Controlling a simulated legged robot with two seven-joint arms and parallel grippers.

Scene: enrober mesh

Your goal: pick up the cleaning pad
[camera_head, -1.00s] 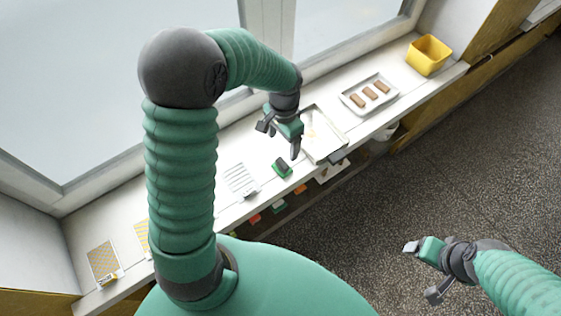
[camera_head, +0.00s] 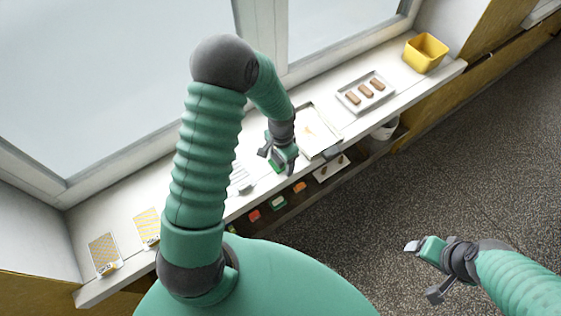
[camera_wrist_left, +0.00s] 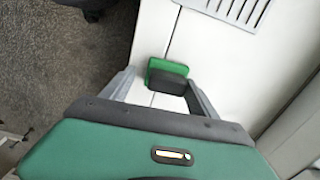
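The cleaning pad is a small green block with a dark grey part. In the left wrist view the pad (camera_wrist_left: 166,68) lies on the white sill by its edge, at the fingertips of my left gripper (camera_wrist_left: 158,80). The fingers are spread, with the pad closer to the right-hand one; I cannot tell if they touch. In the head view my left gripper (camera_head: 277,163) is over the sill and hides most of the pad. My right gripper (camera_head: 424,270) is open and empty above the dark floor.
The white sill holds a slotted plate (camera_wrist_left: 228,8) near the pad. Farther right are a pale tray (camera_head: 318,132), a white tray (camera_head: 343,103) with brown bars and a yellow bin (camera_head: 425,53). A window stands behind; a shelf is below.

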